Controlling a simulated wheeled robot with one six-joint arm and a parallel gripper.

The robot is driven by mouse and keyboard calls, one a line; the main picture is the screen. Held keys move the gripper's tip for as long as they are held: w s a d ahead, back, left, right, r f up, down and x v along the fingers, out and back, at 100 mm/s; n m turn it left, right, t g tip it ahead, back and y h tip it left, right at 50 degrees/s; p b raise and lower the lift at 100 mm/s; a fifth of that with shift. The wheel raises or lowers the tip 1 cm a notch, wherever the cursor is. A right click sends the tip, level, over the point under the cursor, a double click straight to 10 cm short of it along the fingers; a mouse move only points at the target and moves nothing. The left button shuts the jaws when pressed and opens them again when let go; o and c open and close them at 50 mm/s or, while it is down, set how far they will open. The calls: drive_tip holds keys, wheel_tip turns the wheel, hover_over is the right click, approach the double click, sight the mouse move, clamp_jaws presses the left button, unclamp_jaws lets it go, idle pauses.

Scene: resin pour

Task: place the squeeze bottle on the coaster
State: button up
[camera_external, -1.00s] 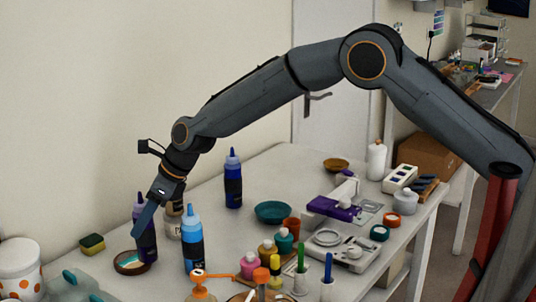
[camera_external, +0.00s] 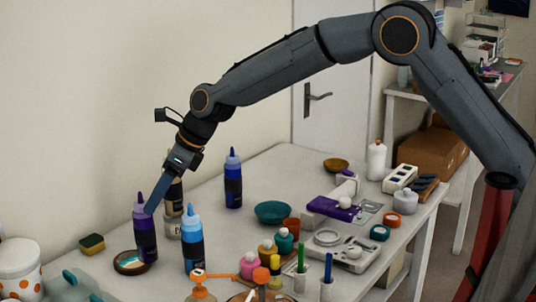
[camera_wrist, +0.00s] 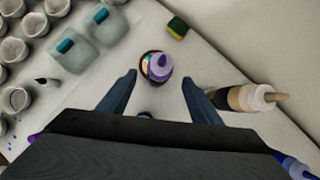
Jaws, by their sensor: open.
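A purple squeeze bottle (camera_external: 146,240) with a dark label stands upright at the left of the table. It also shows from above in the wrist view (camera_wrist: 159,68). The round dark-rimmed coaster (camera_external: 121,264) is at its base, partly hidden by the bottle; in the wrist view the coaster (camera_wrist: 146,60) shows beside and under the bottle's outline. I cannot tell whether the bottle's whole base rests on it. My gripper (camera_external: 154,207) is open near the bottle's tip. In the wrist view the open fingers (camera_wrist: 159,76) lie on either side, with gaps to the bottle.
A green and yellow sponge (camera_external: 92,243) lies to the left. A dark-blue bottle (camera_external: 233,180) stands farther back.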

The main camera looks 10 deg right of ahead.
drive_tip(key=shift+v, duration=2.05)
drive_tip(key=w+d+f+n+h, duration=0.1)
drive_tip(key=w+d+f+n, duration=0.15)
drive_tip(key=d, duration=1.05)
drive_tip(key=w+d+f+n+t+h, duration=0.15)
drive_tip(key=w+d+n, duration=0.25)
drive_tip(key=d, duration=0.8)
drive_tip(key=w+d+f+n+h, duration=0.1)
drive_tip(key=w+d+f+n, duration=0.2)
drive_tip(key=d, duration=1)
drive_tip(key=s+d+f+n+h, duration=0.1)
drive_tip(key=s+d+n, duration=0.4)
drive_tip(key=d, duration=0.9)
drive_tip(key=s+d+f+n+g+h, duration=0.1)
drive_tip(key=s+d+f+n, duration=0.3)
drive_tip(key=s+d, duration=0.6)
drive_tip(key=d+n+h, duration=0.1)
drive_tip(key=d+n, duration=0.1)
drive_tip(key=d, duration=0.2)
drive_tip(key=shift+s+d+f, duration=0.15)
drive_tip(key=shift+s+d, duration=0.1)
drive_tip(key=shift+d, duration=0.15)
drive_tip(key=shift+f+g+b, duration=0.2)
drive_tip(key=shift+g+b, duration=0.05)
drive_tip(key=shift+b, duration=0.2)
